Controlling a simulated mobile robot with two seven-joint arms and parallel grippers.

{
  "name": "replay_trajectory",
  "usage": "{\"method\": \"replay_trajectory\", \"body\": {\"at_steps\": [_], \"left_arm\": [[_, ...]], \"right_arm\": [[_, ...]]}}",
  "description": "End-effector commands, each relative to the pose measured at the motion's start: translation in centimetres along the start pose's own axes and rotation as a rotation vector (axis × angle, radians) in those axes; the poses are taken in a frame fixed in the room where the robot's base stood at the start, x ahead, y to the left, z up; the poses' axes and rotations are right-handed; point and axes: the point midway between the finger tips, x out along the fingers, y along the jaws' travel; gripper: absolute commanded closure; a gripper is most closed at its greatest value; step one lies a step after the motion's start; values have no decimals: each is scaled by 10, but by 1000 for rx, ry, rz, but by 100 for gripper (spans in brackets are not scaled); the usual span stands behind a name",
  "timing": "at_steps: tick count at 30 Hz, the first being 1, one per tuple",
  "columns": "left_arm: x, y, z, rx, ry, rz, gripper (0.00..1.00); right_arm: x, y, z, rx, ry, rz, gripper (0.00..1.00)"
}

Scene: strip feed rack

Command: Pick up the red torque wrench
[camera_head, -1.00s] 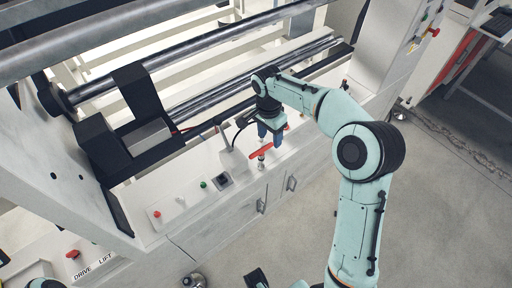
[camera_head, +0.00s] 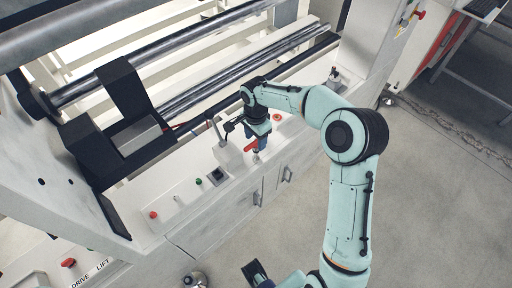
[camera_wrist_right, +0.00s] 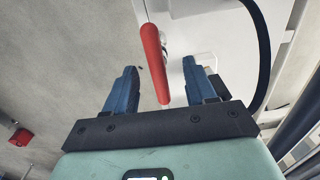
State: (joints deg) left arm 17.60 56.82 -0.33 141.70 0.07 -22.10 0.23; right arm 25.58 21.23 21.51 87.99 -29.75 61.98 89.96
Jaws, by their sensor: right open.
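The red torque wrench (camera_head: 250,146) stands at the front edge of the machine's pale ledge, its red bar on a metal shaft. In the wrist view the red bar (camera_wrist_right: 154,62) lies lengthwise between the two blue fingers, with visible gaps on both sides. My right gripper (camera_head: 262,141) points down at the wrench in the head view and partly covers it. In the wrist view my right gripper (camera_wrist_right: 160,80) is open, with nothing between its fingers in contact.
Metal rollers (camera_head: 210,85) run behind. A black cable (camera_wrist_right: 262,50) curves beside the right finger in the wrist view. Open floor lies in front.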

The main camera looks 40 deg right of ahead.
Motion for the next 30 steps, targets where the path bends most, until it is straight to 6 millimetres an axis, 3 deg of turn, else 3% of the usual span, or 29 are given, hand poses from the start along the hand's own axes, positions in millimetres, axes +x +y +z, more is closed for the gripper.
{"method": "replay_trajectory", "body": {"at_steps": [6, 15, 20, 30], "left_arm": [[2, -1, 0, 0, -1, 0, 57], [2, -1, 0, 0, -1, 0, 57], [2, -1, 0, 0, -1, 0, 57], [2, -1, 0, 0, -1, 0, 57]], "right_arm": [[32, 3, 0, 0, 0, 3, 45], [35, 2, 0, 1, 1, 1, 45], [35, 2, 0, 0, 1, 1, 97], [34, 2, 0, 0, 1, 0, 100]]}}
